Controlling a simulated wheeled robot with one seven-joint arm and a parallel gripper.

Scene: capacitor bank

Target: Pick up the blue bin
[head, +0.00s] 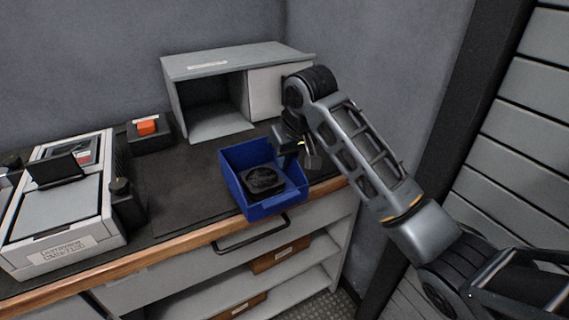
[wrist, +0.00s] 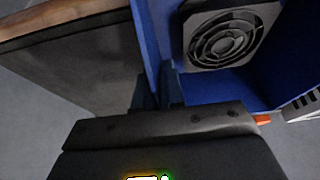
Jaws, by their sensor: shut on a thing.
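The blue bin (head: 234,188) is an open-topped box at the front edge of the dark worktop in the head view. A black square fan (head: 262,181) lies inside it. My gripper (head: 300,155) is at the bin's right side wall and is shut on that wall. In the wrist view the bin's blue wall (wrist: 150,45) runs between the fingers of my gripper (wrist: 158,92), and the fan (wrist: 222,35) shows beside it. The fingertips are partly hidden in the head view. I cannot tell whether the bin's base touches the worktop.
A grey open cabinet (head: 220,60) stands behind the bin. A small black box with an orange button (head: 147,127) is at the back left. A grey and white device (head: 65,205) fills the left. A drawer handle (head: 250,236) protrudes below the wooden edge. Worktop left of the bin is clear.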

